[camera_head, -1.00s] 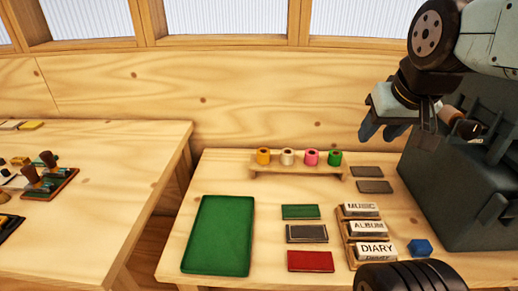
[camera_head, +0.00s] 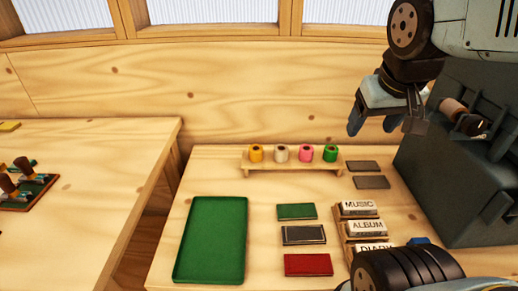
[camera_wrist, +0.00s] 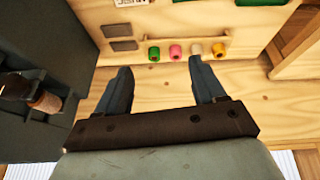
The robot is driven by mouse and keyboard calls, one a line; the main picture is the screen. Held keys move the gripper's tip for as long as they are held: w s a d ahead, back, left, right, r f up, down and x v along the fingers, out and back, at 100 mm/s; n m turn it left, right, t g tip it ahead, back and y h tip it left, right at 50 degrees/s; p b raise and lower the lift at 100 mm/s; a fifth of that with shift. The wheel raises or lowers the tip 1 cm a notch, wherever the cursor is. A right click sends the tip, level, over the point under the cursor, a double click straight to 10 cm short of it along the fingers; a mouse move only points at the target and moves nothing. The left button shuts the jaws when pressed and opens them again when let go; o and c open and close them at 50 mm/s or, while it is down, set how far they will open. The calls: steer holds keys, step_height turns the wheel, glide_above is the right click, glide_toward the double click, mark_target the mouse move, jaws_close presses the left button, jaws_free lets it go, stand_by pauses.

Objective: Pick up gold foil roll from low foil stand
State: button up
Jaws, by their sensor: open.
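The gold foil roll (camera_head: 256,153) stands at the left end of the low wooden foil stand (camera_head: 246,167) at the back of the table. In the wrist view the gold roll (camera_wrist: 219,50) is at the right end of the row. A white roll (camera_head: 281,153), a pink roll (camera_head: 306,153) and a green roll (camera_head: 330,153) stand beside it on the stand. My gripper (camera_head: 385,125) is open and empty, up and to the right of the stand. In the wrist view its fingers (camera_wrist: 158,78) point toward the rolls but are apart from them.
A green tray (camera_head: 211,240) lies at the table's left. Green, grey and red pads (camera_head: 308,264) lie in the middle, with the MUSIC, ALBUM and DIARY stamps (camera_head: 367,227) to their right. Two dark plates (camera_head: 371,182) lie right of the stand. A wooden wall (camera_head: 220,95) rises behind.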

steer(key=o, duration=0.3)
steer(key=w+d+f+n+g+h, duration=0.1)
steer(key=w+f+n+g+h, duration=0.2)
steer(key=f, duration=0.2)
steer(key=shift+w+d+f+n, duration=0.15)
steer(key=shift+d+f+n, duration=0.1)
steer(key=shift+f+n, duration=0.05)
steer(key=w+f+n+h, duration=0.3)
steer(key=n+t+y, duration=0.3)
steer(key=n+t, duration=1.1)
steer(key=n, duration=1.2)
glide_toward(254, 153)
steer(key=x, duration=0.4)
steer(key=d+x, duration=0.1)
steer(key=x, duration=0.2)
steer(key=shift+s+f, duration=0.1)
steer(key=shift+f, duration=0.05)
steer(key=shift+a+x, duration=0.2)
steer(key=shift+x, duration=1.2)
steer(key=shift+a+x, duration=0.25)
steer(key=shift+x, duration=1.15)
